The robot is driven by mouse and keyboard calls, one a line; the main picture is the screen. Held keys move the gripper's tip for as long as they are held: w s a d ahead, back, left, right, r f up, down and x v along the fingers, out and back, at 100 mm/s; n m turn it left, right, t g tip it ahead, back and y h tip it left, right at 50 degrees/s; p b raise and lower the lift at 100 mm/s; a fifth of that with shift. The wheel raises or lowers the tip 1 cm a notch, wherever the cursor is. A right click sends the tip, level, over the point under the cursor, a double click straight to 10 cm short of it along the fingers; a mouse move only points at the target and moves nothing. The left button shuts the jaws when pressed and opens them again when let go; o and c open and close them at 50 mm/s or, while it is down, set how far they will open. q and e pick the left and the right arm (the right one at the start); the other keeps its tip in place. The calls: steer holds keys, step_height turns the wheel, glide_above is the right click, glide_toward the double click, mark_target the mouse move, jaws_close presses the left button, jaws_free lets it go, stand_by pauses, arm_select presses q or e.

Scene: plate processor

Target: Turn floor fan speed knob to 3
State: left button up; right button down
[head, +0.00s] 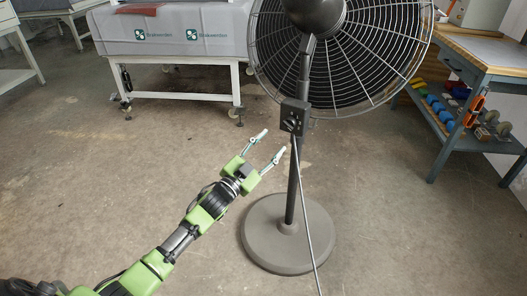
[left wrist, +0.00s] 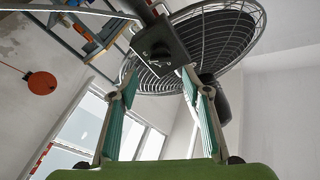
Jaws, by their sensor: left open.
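A large dark floor fan (head: 305,60) stands ahead on a round grey base (head: 290,234). Its control box (head: 294,117) sits on the pole below the fan head, with a small knob on the face toward me. In the left wrist view the control box (left wrist: 160,50) is just beyond the fingertips, and its dark round knob (left wrist: 160,52) shows; its setting is too small to read. My left gripper (head: 274,145) is open and empty, just left of and below the box, apart from it. Its spread fingers also show in the left wrist view (left wrist: 158,85). My right gripper is not in view.
A grey cable (head: 304,200) runs down in front of the pole. A workbench (head: 490,55) with a shelf of coloured items stands at the right. A white-framed machine (head: 170,35) stands at the back left. The floor around the fan base is clear.

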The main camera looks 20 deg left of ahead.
arm_select(q)
steer(key=shift+v, duration=1.55)
